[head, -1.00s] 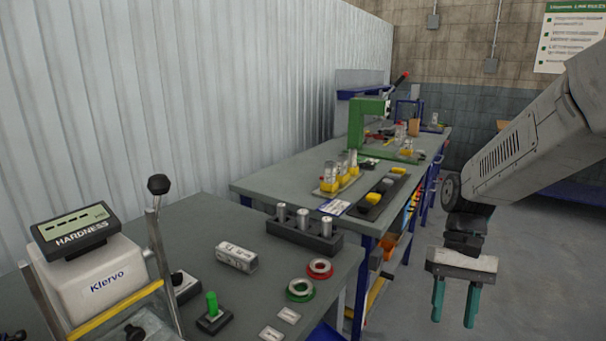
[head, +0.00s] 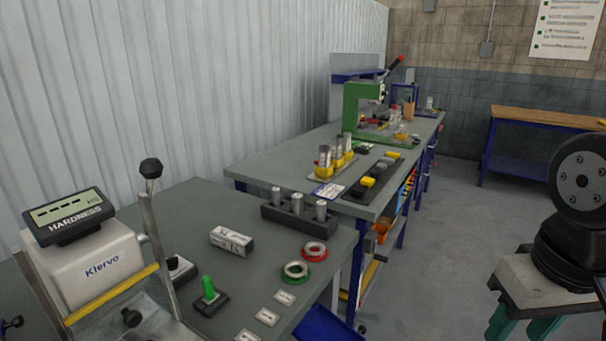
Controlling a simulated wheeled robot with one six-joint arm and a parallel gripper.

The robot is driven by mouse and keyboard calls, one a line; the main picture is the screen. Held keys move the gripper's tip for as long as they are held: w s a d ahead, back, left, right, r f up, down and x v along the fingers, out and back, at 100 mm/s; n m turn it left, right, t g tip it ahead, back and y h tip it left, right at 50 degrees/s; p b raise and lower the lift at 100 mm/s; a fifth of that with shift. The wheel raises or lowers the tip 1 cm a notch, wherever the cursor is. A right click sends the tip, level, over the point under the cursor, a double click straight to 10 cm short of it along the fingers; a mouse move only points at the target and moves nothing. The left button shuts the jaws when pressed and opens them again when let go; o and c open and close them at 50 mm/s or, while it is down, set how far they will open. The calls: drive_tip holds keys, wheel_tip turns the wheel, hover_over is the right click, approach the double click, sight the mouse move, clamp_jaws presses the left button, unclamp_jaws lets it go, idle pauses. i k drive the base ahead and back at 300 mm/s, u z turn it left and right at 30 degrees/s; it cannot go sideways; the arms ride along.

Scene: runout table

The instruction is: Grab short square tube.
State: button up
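I cannot pick out a short square tube for certain in the head view. The closest shape is a small whitish rectangular block (head: 232,240) with dark print, lying on the near grey table. I cannot tell whether it is hollow. My gripper (head: 522,329) is at the lower right, over the floor and well to the right of the tables. Its two teal fingers stand apart with nothing seen between them. The fingertips are close to the bottom edge of the picture.
The near table (head: 215,195) holds a hardness tester (head: 85,265), a black block with metal cylinders (head: 298,219), a red ring (head: 314,250) and a green ring (head: 296,273). A farther bench (head: 270,168) carries a green press (head: 352,105).

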sight(241, 244)
drive_tip(key=z, duration=1.15)
drive_tip(key=i, duration=2.9)
drive_tip(key=u, duration=4.05)
